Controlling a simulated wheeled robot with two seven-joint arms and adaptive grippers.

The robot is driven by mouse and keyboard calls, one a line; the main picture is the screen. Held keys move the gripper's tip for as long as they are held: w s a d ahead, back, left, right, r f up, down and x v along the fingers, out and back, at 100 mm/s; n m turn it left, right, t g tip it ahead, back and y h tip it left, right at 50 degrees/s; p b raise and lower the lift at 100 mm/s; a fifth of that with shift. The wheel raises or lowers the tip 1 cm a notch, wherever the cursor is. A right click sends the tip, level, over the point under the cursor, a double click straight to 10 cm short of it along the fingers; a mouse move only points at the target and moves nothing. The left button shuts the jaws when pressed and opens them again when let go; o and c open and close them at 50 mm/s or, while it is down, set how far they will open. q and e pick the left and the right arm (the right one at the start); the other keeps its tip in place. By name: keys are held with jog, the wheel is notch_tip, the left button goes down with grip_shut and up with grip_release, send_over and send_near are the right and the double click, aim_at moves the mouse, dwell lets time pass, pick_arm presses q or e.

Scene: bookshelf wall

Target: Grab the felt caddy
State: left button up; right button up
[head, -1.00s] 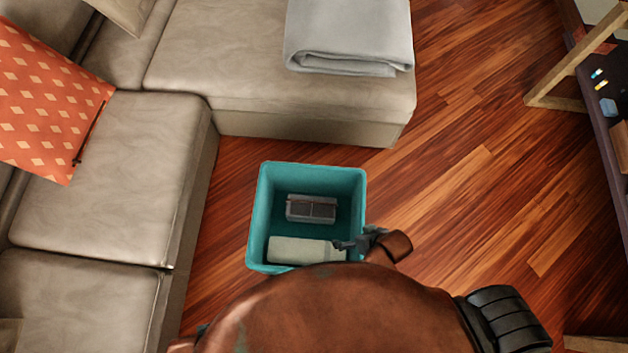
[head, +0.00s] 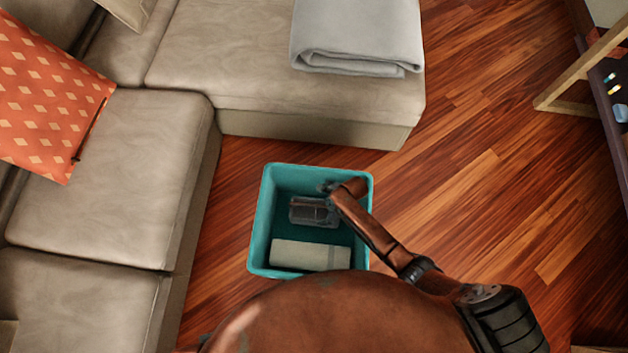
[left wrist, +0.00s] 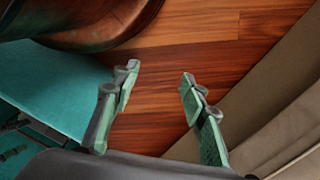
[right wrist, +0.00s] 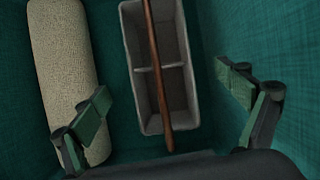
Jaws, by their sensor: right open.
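The felt caddy (head: 308,213) is a small grey box inside a teal bin (head: 263,222) on the floor. In the right wrist view the caddy (right wrist: 178,72) shows a divider and a brown handle bar along its top. My right gripper (head: 329,188) is over the bin, at the caddy's upper right in the head view. My left gripper (left wrist: 160,75) is open and empty over the wood floor, beside the teal bin.
A beige block (head: 310,254) with rounded ends lies in the bin beside the caddy. The bin walls are close around the right gripper. A sofa (head: 110,180) stands left and behind, with a grey blanket (head: 355,40).

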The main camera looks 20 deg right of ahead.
jog(key=shift+w+f+m, duration=0.2)
jog(key=shift+m, duration=0.1)
jog(key=shift+f, duration=0.2)
jog(key=b+x, duration=0.4)
jog(key=x, duration=0.1)
jog(key=b+x, duration=0.2)
jog(key=shift+s+f, duration=0.25)
pick_arm(q)
jog(key=w+d+f+t+h, duration=0.2)
jog(key=w+d+f+t, duration=0.3)
jog(key=w+d+f, duration=0.2)
jog(key=x, duration=0.5)
jog(key=shift+w+a, duration=0.35)
jog(key=shift+w, duration=0.05)
jog(key=shift+r, duration=0.1)
pick_arm(e)
jog(key=c, duration=1.8)
pick_arm(q)
jog(key=shift+s, duration=0.15)
pick_arm(e)
jog(key=shift+r, duration=0.1)
jog(key=shift+c, duration=0.2)
